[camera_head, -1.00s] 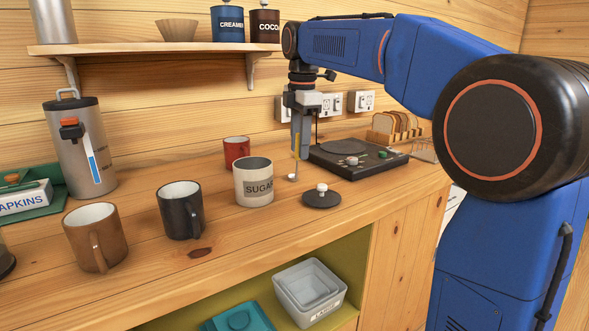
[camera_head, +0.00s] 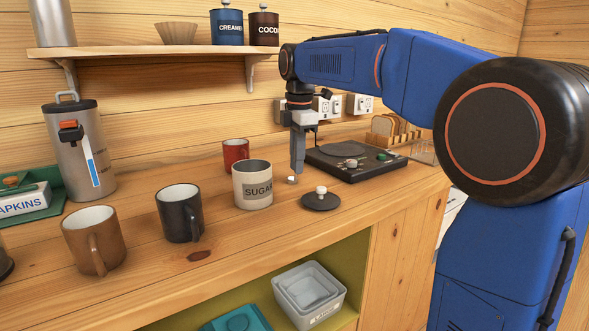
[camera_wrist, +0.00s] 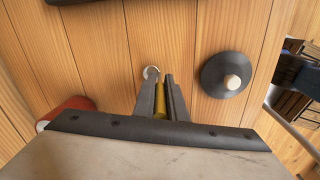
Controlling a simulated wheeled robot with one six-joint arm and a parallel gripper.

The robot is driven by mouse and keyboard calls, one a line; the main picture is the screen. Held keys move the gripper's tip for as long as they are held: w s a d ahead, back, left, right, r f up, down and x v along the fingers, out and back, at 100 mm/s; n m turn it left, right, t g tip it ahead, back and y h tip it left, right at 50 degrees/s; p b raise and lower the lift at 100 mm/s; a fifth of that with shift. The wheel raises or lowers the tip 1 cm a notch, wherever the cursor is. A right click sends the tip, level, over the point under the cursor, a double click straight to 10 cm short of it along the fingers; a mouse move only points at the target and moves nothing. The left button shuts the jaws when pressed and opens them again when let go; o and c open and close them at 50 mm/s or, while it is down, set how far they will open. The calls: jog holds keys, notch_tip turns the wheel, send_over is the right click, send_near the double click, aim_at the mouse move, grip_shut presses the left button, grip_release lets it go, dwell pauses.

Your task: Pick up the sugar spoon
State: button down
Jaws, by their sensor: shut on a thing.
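The sugar spoon has a golden handle and a small pale round end. In the wrist view its handle (camera_wrist: 160,104) stands between the fingers of my gripper (camera_wrist: 163,80), which is shut on it. The pale end shows just beyond the fingertips. In the head view my gripper (camera_head: 297,169) points down low over the counter, right of the SUGAR canister (camera_head: 253,172). The pale end of the spoon (camera_head: 291,180) shows at the fingertips, close to the counter; I cannot tell whether it touches. The handle is hidden there.
A dark lid with a pale knob (camera_head: 321,203) lies right of the canister. A red mug (camera_head: 235,152) stands behind it, a black mug (camera_head: 181,214) and a brown mug (camera_head: 90,240) to its left. A black hotplate-like appliance (camera_head: 378,160) sits close behind my gripper.

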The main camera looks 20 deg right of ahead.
jog(key=shift+r, duration=0.1)
notch_tip(320, 180, up, 10)
jog(key=shift+f, duration=0.1)
dwell(0.3)
dwell(0.4)
